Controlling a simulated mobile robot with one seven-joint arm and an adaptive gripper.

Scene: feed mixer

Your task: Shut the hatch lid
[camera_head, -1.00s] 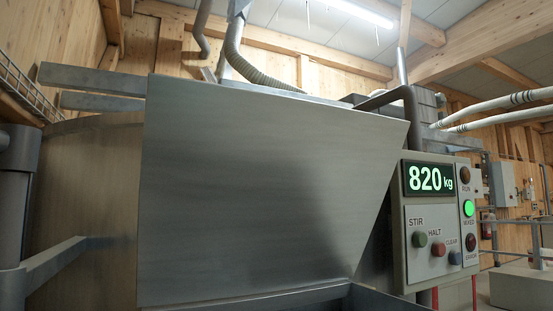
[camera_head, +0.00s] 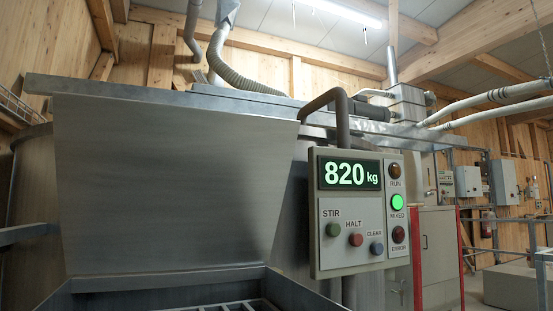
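A large flat grey metal panel (camera_head: 165,185), which looks like the hatch lid, stands nearly upright at the left of the head view. It narrows towards the bottom. Below it is a metal hopper opening with a rim (camera_head: 165,283) and a dark grate (camera_head: 240,306), cut off by the bottom edge. The panel stands up behind this opening and does not cover it. Its hinge cannot be made out. My gripper is not in view.
A control box (camera_head: 360,212) with an 820 kg display, buttons and a lit green MIXED lamp is right of the panel. A dark bent pipe (camera_head: 340,115) rises behind it. A red-framed cabinet (camera_head: 437,255) and white hoses (camera_head: 490,103) are further right. The mixer's top edge (camera_head: 200,98) runs behind.

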